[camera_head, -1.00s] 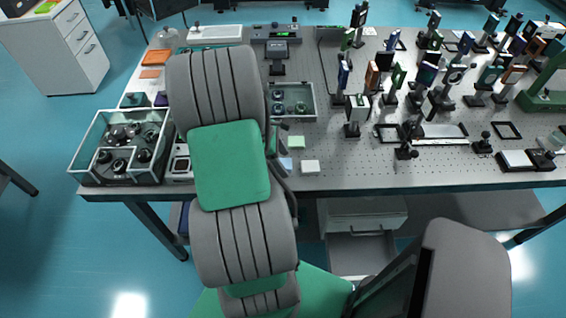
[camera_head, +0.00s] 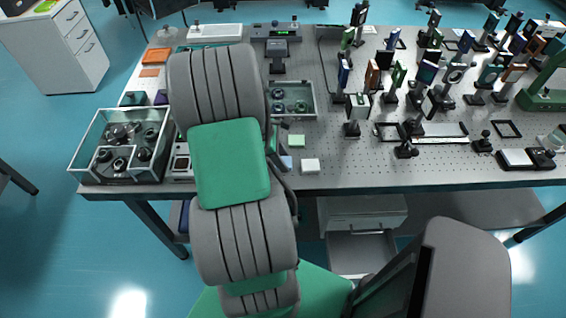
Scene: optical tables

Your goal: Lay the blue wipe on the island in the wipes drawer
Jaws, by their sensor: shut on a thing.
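The blue wipe (camera_head: 286,162) is a small pale-blue square near the front edge of the island (camera_head: 430,178), just right of my arm. Part of it is hidden by the arm. My gripper (camera_head: 276,150) is mostly hidden behind my own arm links, low over the tabletop at the wipe, and is shut on it. I cannot tell whether the wipe is clear of the table. A white drawer unit (camera_head: 362,206) stands under the front edge, and a drawer there appears pulled out.
A green pad (camera_head: 296,141) and a white pad (camera_head: 310,166) lie close to the wipe. A glass-walled tray (camera_head: 90,165) stands left, and a parts tray (camera_head: 313,100) behind. Several upright optics mounts (camera_head: 353,112) crowd the right side.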

